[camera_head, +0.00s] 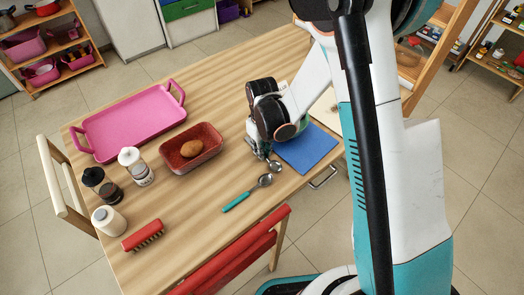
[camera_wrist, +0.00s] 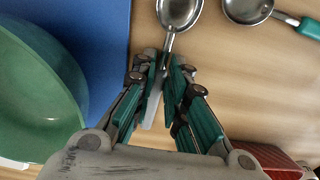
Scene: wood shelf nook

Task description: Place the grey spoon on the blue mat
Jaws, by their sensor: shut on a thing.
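The grey spoon (camera_wrist: 180,13) shows its metal bowl at the top of the wrist view, and its handle runs down between my fingertips. In the head view its bowl (camera_head: 274,165) shows just below my gripper (camera_head: 264,150). I cannot tell whether the spoon is clear of the table. The blue mat (camera_head: 306,150) lies right of my gripper in the head view and on the left in the wrist view (camera_wrist: 104,45). The spoon is beside the mat, not over it.
A green bowl (camera_wrist: 35,95) stands at the mat side in the wrist view. A teal-handled spoon (camera_head: 238,200) lies close by on the wooden table. A red tray (camera_head: 213,136) holding a brown item and a pink tray (camera_head: 130,122) are farther left. A red chair (camera_head: 235,255) stands in front.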

